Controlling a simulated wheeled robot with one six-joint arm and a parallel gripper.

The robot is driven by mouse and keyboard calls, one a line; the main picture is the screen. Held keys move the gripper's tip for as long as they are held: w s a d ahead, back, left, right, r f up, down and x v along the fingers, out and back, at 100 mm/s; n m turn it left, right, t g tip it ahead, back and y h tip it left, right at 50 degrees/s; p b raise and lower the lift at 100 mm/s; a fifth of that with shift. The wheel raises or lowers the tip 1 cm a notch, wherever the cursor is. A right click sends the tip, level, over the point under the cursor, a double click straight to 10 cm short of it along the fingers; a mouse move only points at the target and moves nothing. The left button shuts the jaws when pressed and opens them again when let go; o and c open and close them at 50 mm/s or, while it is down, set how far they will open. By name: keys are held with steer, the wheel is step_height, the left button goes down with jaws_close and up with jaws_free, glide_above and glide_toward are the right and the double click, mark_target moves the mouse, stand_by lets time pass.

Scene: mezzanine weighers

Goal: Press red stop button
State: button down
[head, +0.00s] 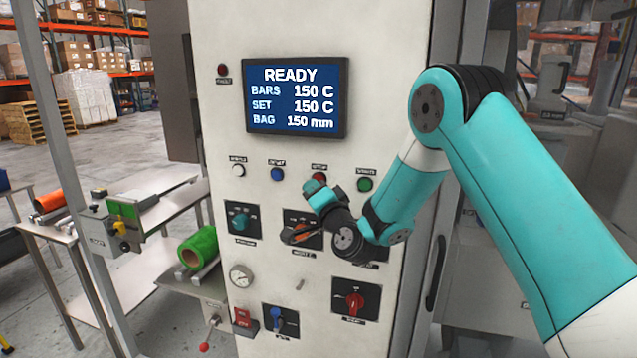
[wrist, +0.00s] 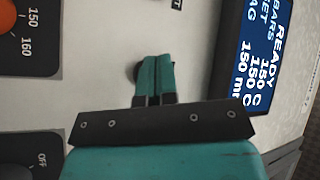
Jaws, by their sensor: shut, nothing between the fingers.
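The red button (head: 319,177) sits in the row of small round buttons below the screen on the pale cabinet front. Its label is too small to read surely. My gripper (head: 318,190) is at the panel, just below or in front of the red button in the head view. In the wrist view my gripper (wrist: 156,68) shows its two teal fingers together, empty, pointing at the panel. A dark round rim (wrist: 136,72) peeks out behind the fingertips; the rest is hidden. I cannot tell whether the fingertips touch it.
The screen (head: 297,96) reads READY, BARS 150 C, SET 150 C, BAG 150 mm. A white button (head: 238,170), blue button (head: 277,174) and green button (head: 365,184) share the row. Dials lie below, including a red rotary switch (head: 355,302). A green roll (head: 199,247) lies left.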

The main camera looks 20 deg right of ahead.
steer(key=shift+s+a, duration=0.75)
steer(key=shift+s, duration=0.3)
steer(key=shift+s+a, duration=0.75)
steer(key=shift+s, duration=0.25)
steer(key=shift+a, duration=0.1)
steer(key=s+a+f+n+g+y+b, duration=0.2)
steer(key=s+a+n+g+y+b, duration=0.45)
steer(key=s+a+n+g, duration=0.6)
steer(key=s+d+f+n+g+h+b, duration=0.1)
steer(key=s+d+f+g, duration=0.1)
steer(key=s, duration=0.6)
steer(key=s+d+f+n+g+h+b, duration=0.1)
steer(key=s+d+f+n+g+h, duration=0.1)
steer(key=s, duration=0.6)
steer(key=s+d+f+n+g+h+b, duration=0.1)
steer(key=s+d+g, duration=0.3)
steer(key=s, duration=0.5)
steer(key=shift+d+f+h+b, duration=0.35)
steer(key=shift+d+f+h, duration=0.2)
steer(key=shift+d+f, duration=0.25)
steer(key=shift+w+a+n, duration=0.1)
steer(key=shift+n, duration=0.15)
